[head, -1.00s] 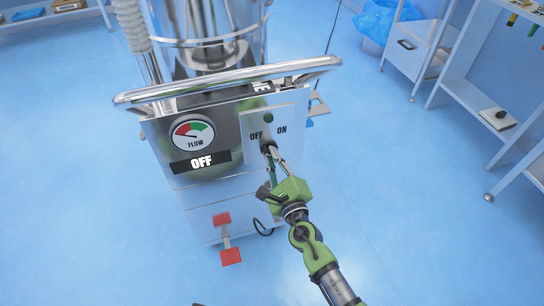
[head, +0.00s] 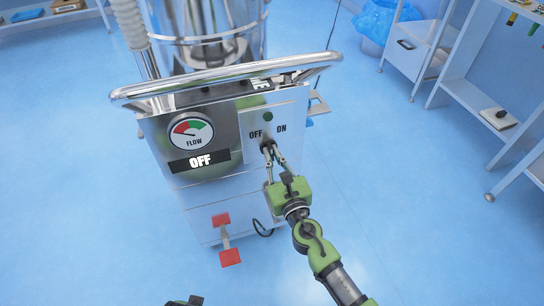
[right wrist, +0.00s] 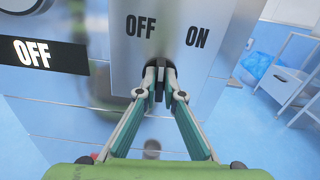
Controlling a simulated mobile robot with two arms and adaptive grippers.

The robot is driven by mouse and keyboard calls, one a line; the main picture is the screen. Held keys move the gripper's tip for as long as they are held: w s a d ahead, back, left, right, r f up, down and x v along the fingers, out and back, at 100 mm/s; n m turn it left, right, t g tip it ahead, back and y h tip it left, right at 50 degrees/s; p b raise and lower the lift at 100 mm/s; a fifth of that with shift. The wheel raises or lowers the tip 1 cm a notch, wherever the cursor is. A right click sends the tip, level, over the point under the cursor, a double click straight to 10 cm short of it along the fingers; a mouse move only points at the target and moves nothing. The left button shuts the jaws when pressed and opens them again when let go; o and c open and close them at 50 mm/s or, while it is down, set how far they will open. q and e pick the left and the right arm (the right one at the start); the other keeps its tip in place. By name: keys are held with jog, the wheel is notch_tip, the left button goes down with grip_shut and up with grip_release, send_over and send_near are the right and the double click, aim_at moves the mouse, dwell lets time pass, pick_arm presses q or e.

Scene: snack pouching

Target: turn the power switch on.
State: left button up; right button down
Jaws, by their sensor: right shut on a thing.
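The power switch is a dark rotary knob (right wrist: 158,73) on a steel plate, below the printed words OFF and ON. In the right wrist view it sits between the two words; its exact angle is hard to read. My right gripper (right wrist: 160,92) is shut on the knob, its fingertips covering much of it. In the head view my right gripper (head: 268,150) reaches the plate from below right. The display (head: 201,162) reads OFF, and the green lamp (head: 268,116) above the knob looks dark. A dark piece, seemingly my left gripper (head: 185,301), barely shows at the bottom edge.
The machine has a FLOW gauge (head: 191,132), its needle near the red part, and a steel rail (head: 225,74) across the top. A red pedal (head: 230,257) stands low in front. Shelves (head: 480,110) stand at right; the floor between is clear.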

jog(key=m+b, duration=0.1)
jog(key=m, duration=0.4)
jog(key=shift+d+f+m, duration=0.1)
jog(key=shift+f+m, duration=0.05)
jog(key=shift+m, duration=0.15)
pick_arm(q)
notch_tip(320, 180, up, 9)
jog(key=w+b, duration=0.1)
jog(key=w, duration=0.1)
jog(key=shift+w+f+t, duration=0.15)
jog(key=shift+f+t, duration=0.05)
jog(key=shift+t, duration=0.1)
pick_arm(e)
jog(key=shift+m, duration=2.2)
pick_arm(q)
jog(key=shift+d+r, duration=0.1)
pick_arm(e)
jog(key=c, duration=2.4)
grip_release()
jog(key=shift+c, duration=0.2)
jog(key=v, duration=1.2)
jog(key=shift+d, duration=0.1)
